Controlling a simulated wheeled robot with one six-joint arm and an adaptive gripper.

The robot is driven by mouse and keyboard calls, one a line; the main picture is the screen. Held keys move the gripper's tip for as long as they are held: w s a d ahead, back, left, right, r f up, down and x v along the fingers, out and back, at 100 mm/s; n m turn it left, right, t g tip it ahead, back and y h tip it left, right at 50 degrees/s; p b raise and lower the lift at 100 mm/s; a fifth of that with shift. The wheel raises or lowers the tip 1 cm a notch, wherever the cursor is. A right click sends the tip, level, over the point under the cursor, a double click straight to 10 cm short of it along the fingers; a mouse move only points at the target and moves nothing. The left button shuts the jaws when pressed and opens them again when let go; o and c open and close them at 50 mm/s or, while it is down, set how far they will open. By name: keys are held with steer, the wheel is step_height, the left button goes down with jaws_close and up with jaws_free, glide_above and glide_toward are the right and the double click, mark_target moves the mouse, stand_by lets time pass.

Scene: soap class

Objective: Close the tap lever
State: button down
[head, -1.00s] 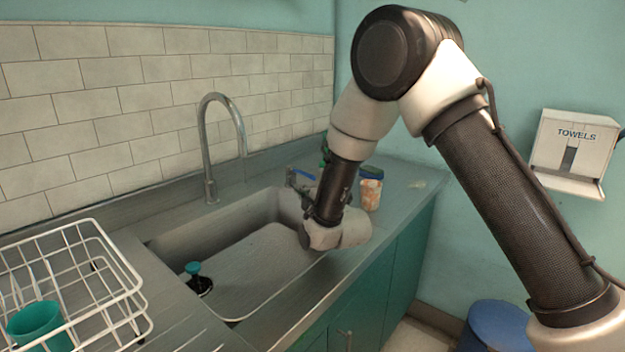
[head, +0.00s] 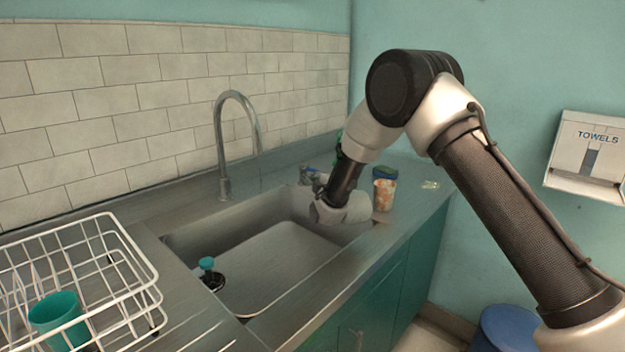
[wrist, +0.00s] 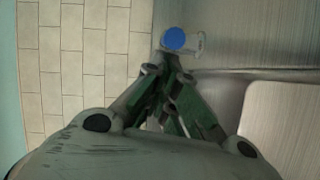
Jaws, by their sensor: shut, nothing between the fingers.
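The tap lever shows in the head view as a small blue and metal fitting (head: 309,173) at the far right end of the sink, partly hidden by my wrist. In the wrist view its round blue cap (wrist: 174,39) shows with a short grey part beside it on the right. My gripper (wrist: 166,76) is shut and empty, its green and grey fingers pointing at the cap. The fingertips appear close below the cap in the wrist picture; I cannot tell whether they touch. In the head view my wrist mostly hides the fingers. The curved metal spout (head: 222,150) stands behind the sink.
The sink basin (head: 280,262) holds a teal-topped plug (head: 207,264). An orange-patterned jar with a blue lid (head: 384,192) stands close right of my wrist. A white wire rack (head: 110,220) with a teal cup (head: 58,318) is at left. A tiled wall (head: 160,95) runs behind.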

steer(key=shift+w+d, duration=0.4)
steer(key=shift+d, duration=0.3)
steer(key=shift+w+d, duration=0.35)
steer(key=shift+d, duration=0.3)
